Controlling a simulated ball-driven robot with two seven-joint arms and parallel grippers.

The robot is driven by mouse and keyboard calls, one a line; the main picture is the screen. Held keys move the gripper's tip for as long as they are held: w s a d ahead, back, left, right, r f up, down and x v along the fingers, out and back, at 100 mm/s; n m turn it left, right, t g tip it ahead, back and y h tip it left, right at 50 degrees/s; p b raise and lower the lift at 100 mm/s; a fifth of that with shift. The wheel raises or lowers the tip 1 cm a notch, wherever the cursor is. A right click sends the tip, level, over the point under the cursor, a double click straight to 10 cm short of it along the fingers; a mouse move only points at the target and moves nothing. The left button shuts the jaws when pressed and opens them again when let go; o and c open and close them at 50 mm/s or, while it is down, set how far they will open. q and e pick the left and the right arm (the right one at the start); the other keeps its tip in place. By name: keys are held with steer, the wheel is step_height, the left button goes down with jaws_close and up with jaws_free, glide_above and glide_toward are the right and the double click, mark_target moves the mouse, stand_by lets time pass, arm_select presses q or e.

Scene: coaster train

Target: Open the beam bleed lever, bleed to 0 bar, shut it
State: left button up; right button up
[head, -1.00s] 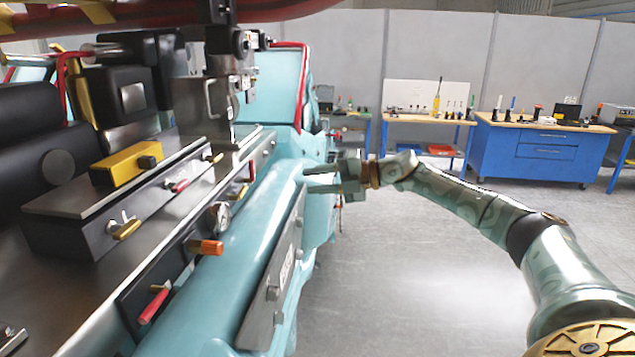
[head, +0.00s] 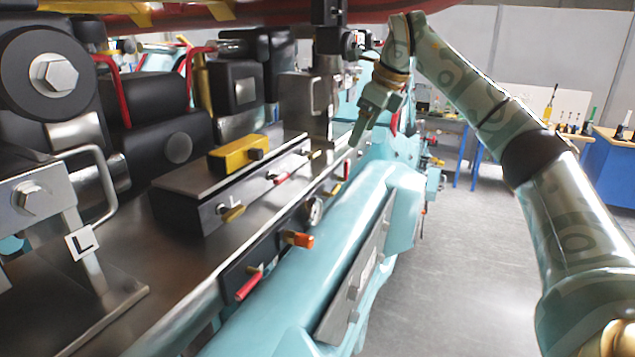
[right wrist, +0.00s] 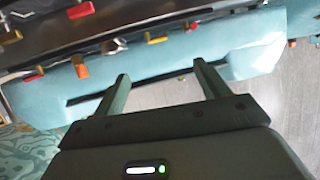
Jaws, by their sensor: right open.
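Several small levers sit along the teal beam (head: 310,290); no readable label tells me which is the beam bleed lever. A red lever (head: 248,287) and an orange handle (head: 298,239) are on the dark side panel. A round gauge (head: 315,210) sits just beyond the orange handle; its reading is too small to make out. The orange handle also shows in the right wrist view (right wrist: 80,68), with a red lever (right wrist: 33,76) left of it. My right gripper (head: 358,141) is open and empty, above the beam's far part, touching no lever. My left gripper is out of view.
A dark box with a yellow block (head: 240,154) and a brass lever (head: 233,213) stands on the metal deck. A red overhead body (head: 250,14) hangs above. The grey floor (head: 460,270) at right is clear.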

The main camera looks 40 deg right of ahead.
mark_target(336, 188)
steer(key=shift+n, duration=0.3)
steer(key=x, duration=1.1)
steer(key=b+x, duration=0.1)
steer(key=x, duration=0.4)
steer(key=shift+s+a+f, duration=0.15)
steer(key=shift+s+f, duration=0.05)
steer(key=shift+f, duration=0.05)
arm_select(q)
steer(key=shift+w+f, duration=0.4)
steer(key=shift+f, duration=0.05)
arm_select(e)
steer(key=shift+c, duration=0.2)
steer(key=c, duration=0.9)
steer(key=y+p, duration=0.1)
steer(key=p, duration=0.3)
steer(key=shift+r+g+p, duration=0.25)
steer(key=shift+g+p, duration=0.05)
steer(key=shift+g, duration=0.1)
steer(key=shift+f, duration=0.1)
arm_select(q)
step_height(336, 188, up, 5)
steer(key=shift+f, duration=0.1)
arm_select(e)
steer(key=shift+w+f, duration=0.1)
steer(key=shift+f, duration=0.1)
